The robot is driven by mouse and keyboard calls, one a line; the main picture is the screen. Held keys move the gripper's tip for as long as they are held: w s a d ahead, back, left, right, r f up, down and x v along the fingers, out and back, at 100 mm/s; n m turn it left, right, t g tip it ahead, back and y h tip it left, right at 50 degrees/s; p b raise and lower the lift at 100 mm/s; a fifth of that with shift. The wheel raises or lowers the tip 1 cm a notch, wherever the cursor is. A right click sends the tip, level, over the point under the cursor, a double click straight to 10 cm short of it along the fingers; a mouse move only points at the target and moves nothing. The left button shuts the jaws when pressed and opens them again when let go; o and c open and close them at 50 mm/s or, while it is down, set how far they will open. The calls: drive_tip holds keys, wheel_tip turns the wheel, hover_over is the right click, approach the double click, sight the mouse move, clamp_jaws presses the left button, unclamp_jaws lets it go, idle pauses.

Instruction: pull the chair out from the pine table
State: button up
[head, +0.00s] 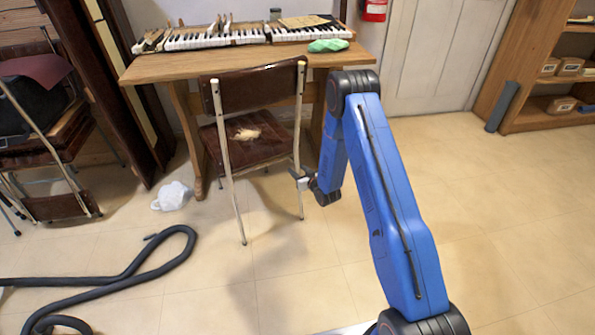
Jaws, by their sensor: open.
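The chair (258,88) has a dark brown back and seat on a pale metal frame. It stands with its back toward me, in front of the pine table (180,66), its seat partly under the table edge. The seat (243,137) has a torn pale patch. My gripper (299,181) is at the chair's right rear leg, low down, below seat height. It looks small here; its jaws are open, and I cannot tell whether the leg is between them or just beside them. The arm hides part of the table's right side.
Piano keys (215,39) and a green cloth (328,45) lie on the table. Stacked chairs (45,140) stand left. Tiled floor (275,285) before the chair is clear.

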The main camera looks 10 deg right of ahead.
drive_tip(key=shift+c, duration=0.3)
clamp_jaws()
drive_tip(key=shift+s+d, duration=0.2)
drive_tip(key=shift+s, duration=0.7)
drive_tip(key=shift+s+d, duration=0.15)
drive_tip(key=shift+s, duration=0.75)
drive_tip(key=shift+s+d, duration=0.2)
drive_tip(key=shift+s, duration=0.7)
drive_tip(key=shift+s+f, duration=0.1)
drive_tip(key=s+d, duration=0.2)
drive_tip(key=s, duration=0.8)
drive_tip(key=shift+s, duration=0.15)
drive_tip(key=shift+s+d, duration=0.2)
drive_tip(key=shift+s, duration=0.6)
drive_tip(key=shift+s+d, duration=0.15)
drive_tip(key=shift+s, duration=0.6)
drive_tip(key=shift+s+d, duration=0.2)
drive_tip(key=shift+s, duration=0.6)
